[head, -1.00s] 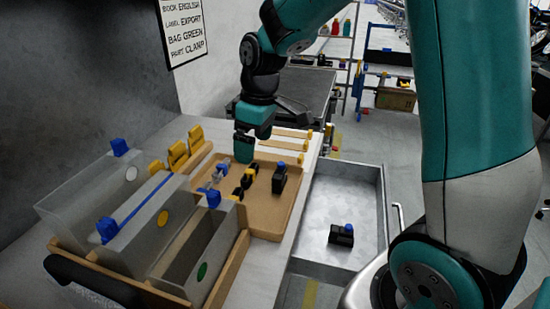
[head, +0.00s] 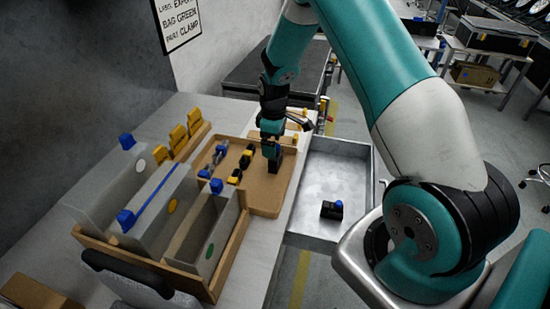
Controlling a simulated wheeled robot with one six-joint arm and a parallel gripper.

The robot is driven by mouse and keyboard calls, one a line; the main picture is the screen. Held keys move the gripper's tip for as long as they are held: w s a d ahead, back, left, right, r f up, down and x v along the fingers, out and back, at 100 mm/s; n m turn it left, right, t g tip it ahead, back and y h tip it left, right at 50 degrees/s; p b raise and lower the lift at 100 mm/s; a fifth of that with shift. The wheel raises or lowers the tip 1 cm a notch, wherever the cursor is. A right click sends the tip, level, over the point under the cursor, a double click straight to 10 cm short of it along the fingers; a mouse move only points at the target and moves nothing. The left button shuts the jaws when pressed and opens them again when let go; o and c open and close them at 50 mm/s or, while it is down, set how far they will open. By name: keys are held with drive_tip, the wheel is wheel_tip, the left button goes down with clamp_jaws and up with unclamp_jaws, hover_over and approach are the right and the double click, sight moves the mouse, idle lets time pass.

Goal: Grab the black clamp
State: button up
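A black block-like clamp (head: 274,167) stands in the tan tray (head: 268,198), towards its right side. My gripper (head: 271,152) points down directly over it and hides its top. Whether the fingers touch or enclose it is too small to tell, as is their opening. A second black piece with a blue knob (head: 331,210) lies in the grey metal drawer, apart from my gripper. Black-and-yellow clamps (head: 241,165) and grey-and-blue clamps (head: 213,160) lie in the tray to the left of my gripper.
A wooden rack of grey bins (head: 170,215) with blue clips and coloured dots stands at the left front. Yellow clamps (head: 185,138) stand on the rail behind it. The open metal drawer (head: 335,165) is mostly empty. A printed sign (head: 180,22) hangs on the wall.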

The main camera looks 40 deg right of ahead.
drive_tip(key=shift+s+d+f+p, duration=0.1)
drive_tip(key=shift+f+p, duration=0.4)
drive_tip(key=shift+f, duration=0.9)
drive_tip(key=shift+s+f+p, duration=0.1)
drive_tip(key=shift+f+p, duration=0.4)
drive_tip(key=shift+f, duration=0.9)
drive_tip(key=shift+c, duration=0.5)
drive_tip(key=c, duration=1)
